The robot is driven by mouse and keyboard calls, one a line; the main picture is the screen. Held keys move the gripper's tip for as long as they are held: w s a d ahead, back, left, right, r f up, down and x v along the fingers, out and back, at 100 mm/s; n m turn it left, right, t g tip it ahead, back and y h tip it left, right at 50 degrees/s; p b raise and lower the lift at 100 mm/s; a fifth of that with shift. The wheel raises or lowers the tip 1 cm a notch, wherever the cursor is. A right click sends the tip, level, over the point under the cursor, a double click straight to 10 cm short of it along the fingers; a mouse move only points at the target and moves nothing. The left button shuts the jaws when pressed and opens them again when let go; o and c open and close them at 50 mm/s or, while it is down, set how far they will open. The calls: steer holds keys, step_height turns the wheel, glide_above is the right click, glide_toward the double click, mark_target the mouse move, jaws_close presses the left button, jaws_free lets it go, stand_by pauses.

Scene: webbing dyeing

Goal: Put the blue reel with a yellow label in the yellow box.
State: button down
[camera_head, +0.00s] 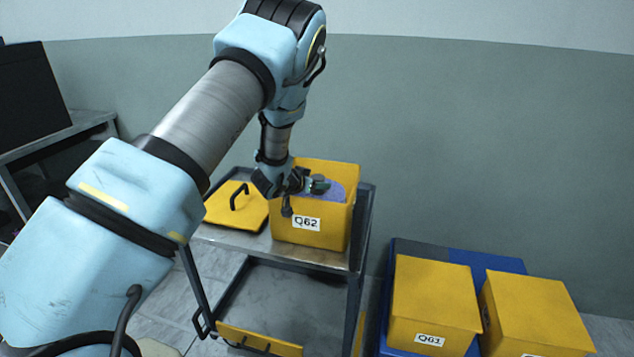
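An open yellow box (310,237) labelled Q62 stands on the top shelf of a metal cart. A blue-purple rounded thing (337,192), which looks like a reel, shows in the mouth of this box. No yellow label can be made out on it. My gripper (308,184) is at the box's mouth, over its front left part, right beside the blue-purple thing. The fingers are small and dark here, and I cannot tell whether they touch or grip it. The inside of the box is mostly hidden by its front wall and my gripper.
A yellow lid (222,208) with a black handle lies left of the box on the cart (258,241). A yellow piece (262,340) lies on the lower shelf. Two closed yellow boxes, one labelled Q61 (433,300) and another (533,312), stand on a blue base at right.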

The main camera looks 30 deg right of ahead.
steer(key=shift+f+b, duration=0.45)
steer(key=shift+f, duration=0.05)
steer(key=shift+f, duration=0.1)
steer(key=c, duration=0.7)
jaws_free()
steer(key=shift+s+a+f, duration=0.1)
steer(key=o, duration=0.4)
steer(key=shift+f, duration=0.15)
steer(key=shift+r, duration=0.2)
steer(key=b+v, duration=0.1)
steer(key=v, duration=0.5)
steer(key=r+b+v, duration=0.1)
steer(key=v, duration=0.5)
steer(key=shift+r, duration=0.15)
